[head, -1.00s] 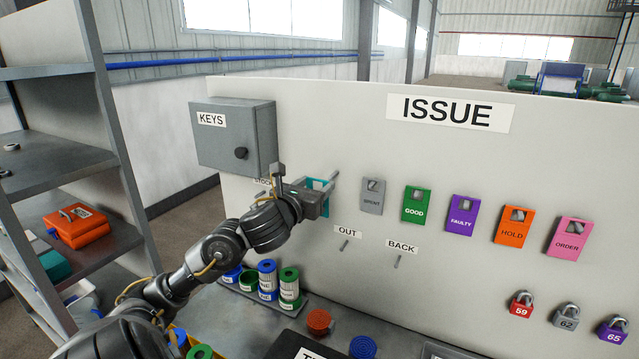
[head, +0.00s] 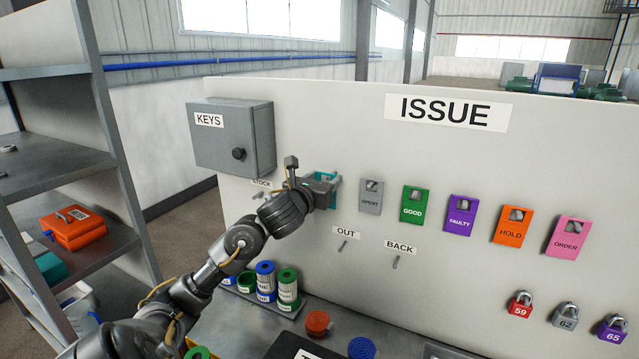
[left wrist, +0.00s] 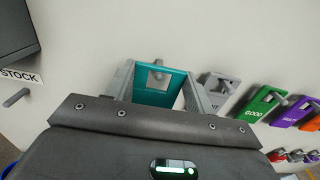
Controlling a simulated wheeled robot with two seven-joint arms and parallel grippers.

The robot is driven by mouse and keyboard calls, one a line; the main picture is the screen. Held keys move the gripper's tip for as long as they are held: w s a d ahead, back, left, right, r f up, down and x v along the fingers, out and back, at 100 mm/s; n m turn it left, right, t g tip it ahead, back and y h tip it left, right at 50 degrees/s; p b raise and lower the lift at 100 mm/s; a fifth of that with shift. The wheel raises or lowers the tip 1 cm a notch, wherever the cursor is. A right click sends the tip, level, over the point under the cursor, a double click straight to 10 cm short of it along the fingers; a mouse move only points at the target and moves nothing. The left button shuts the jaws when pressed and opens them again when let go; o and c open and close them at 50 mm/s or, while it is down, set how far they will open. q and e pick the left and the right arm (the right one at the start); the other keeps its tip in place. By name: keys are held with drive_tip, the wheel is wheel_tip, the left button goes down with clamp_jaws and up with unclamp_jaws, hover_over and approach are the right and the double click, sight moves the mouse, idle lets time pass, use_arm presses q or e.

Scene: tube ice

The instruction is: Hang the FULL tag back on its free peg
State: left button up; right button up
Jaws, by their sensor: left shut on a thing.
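The teal tag (left wrist: 156,88) is between the fingers of my left gripper (left wrist: 160,92), which is shut on it. Its printed word is too small to read in the left wrist view. A peg (left wrist: 158,62) shows at the tag's top, by its hole; I cannot tell whether the tag hangs on it. In the head view my left gripper (head: 325,190) is at the ISSUE board, left of the grey SPENT tag (head: 370,197), and hides most of the teal tag (head: 322,177). My right gripper is not in view.
Green GOOD (head: 415,205), purple FAULTY (head: 461,215), orange HOLD (head: 511,225) and pink ORDER (head: 567,237) tags hang to the right. A grey KEYS box (head: 233,138) is at upper left. OUT and BACK pegs (head: 397,262) and several padlocks sit lower on the board.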

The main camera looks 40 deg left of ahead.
sight(330, 177)
use_arm(q)
drive_tip(key=shift+x, duration=1.35)
drive_tip(key=shift+w+a+f+b, duration=0.2)
drive_tip(key=shift+w+f+b, duration=0.35)
drive_tip(key=shift+b, duration=0.35)
drive_tip(key=shift+r, duration=0.1)
drive_tip(key=o, duration=1)
drive_tip(key=shift+o, duration=0.2)
drive_tip(key=shift+s, duration=0.15)
drive_tip(key=b+v, duration=0.1)
drive_tip(key=v, duration=0.9)
drive_tip(key=shift+s, duration=0.2)
drive_tip(key=shift+s, duration=0.1)
